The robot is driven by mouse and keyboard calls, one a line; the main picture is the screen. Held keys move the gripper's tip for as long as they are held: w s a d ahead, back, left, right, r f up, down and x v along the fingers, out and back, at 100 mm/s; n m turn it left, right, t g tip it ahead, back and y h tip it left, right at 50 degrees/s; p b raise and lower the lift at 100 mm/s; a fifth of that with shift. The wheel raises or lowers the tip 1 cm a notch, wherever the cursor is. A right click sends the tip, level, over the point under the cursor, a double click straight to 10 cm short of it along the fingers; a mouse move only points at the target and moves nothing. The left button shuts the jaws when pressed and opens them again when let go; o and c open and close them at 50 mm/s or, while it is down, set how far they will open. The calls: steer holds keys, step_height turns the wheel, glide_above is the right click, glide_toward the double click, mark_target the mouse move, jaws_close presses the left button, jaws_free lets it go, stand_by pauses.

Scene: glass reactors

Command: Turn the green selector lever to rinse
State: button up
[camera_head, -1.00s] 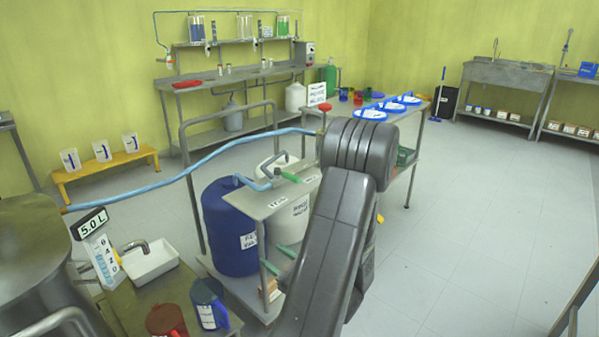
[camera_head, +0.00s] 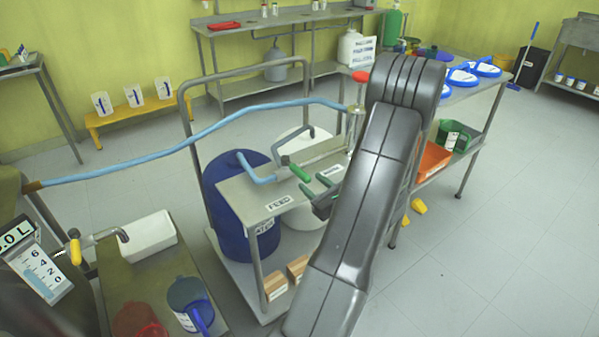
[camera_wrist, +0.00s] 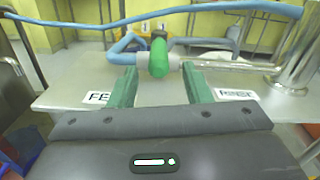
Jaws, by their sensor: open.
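The green selector lever (camera_head: 299,172) sits on the grey valve and pipe on a small metal stand top (camera_head: 235,191). In the wrist view the lever (camera_wrist: 158,57) points toward me, between the partly hidden feed label (camera_wrist: 98,98) and the rinse label (camera_wrist: 236,95). In the head view the feed label (camera_head: 279,203) is left of the rinse label (camera_head: 330,171). My gripper (camera_wrist: 160,84) is open, its green fingers apart on either side of the lever's line. The lever's tip is just beyond the fingertips; I see no contact. In the head view my arm hides part of my gripper (camera_head: 314,196).
A blue hose (camera_head: 190,150) crosses to a metal post with a red knob (camera_head: 360,76).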

mark_target(299, 172)
steer(key=x, duration=0.7)
steer(key=shift+a, duration=0.15)
jaws_close()
